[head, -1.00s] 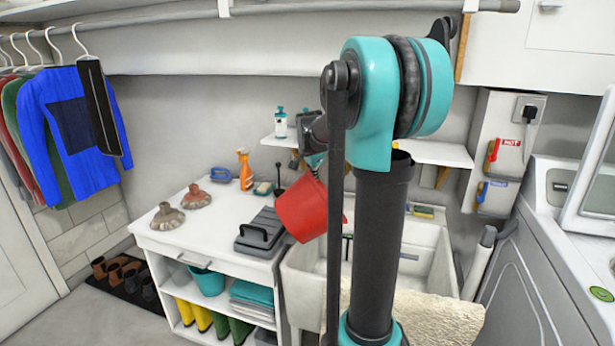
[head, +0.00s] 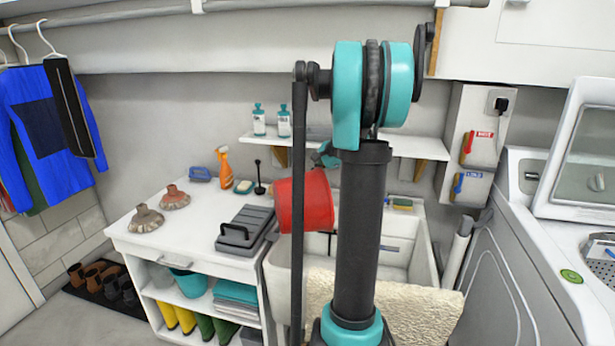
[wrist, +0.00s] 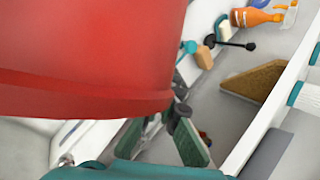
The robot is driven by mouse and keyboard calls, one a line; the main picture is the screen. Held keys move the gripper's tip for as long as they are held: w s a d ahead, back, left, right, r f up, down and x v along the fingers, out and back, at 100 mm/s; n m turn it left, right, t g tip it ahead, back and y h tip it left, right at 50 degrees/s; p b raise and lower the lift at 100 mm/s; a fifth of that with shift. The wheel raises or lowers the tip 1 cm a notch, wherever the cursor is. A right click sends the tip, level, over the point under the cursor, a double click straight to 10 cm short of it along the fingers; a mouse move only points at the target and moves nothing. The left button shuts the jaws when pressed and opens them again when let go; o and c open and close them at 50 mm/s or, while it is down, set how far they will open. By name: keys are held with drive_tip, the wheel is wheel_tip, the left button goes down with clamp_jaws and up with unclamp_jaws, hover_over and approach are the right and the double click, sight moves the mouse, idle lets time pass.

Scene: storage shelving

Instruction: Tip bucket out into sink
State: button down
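The red bucket (head: 300,202) is held in the air over the left part of the white sink (head: 432,265), tilted a little in the head view. My upright arm link hides part of the bucket and sink. My gripper (head: 325,156) shows only partly behind the arm, just above the bucket. In the wrist view the bucket (wrist: 90,60) fills the upper left. My gripper's green-padded fingers (wrist: 160,138) are at its lower edge, and the bucket hides part of them. The bucket's inside is not visible.
A white counter (head: 130,238) with a grey toolbox (head: 245,230) stands left of the sink. A shelf (head: 415,146) with bottles runs behind. A cream fluffy cloth (head: 415,310) is at the sink's front. A washing machine (head: 510,260) stands at the right.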

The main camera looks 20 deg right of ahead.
drive_tip(key=shift+s+d+f+m+y, duration=0.15)
drive_tip(key=shift+d+f+y, duration=0.2)
drive_tip(key=shift+d, duration=0.25)
drive_tip(key=shift+w+d+f+m+y, duration=0.1)
drive_tip(key=shift+d+f+y, duration=0.1)
drive_tip(key=shift+d+y, duration=0.3)
drive_tip(key=shift+s+d+f+m+y, duration=0.15)
drive_tip(key=shift+d+f+y, duration=0.15)
drive_tip(key=shift+d, duration=0.35)
idle(0.8)
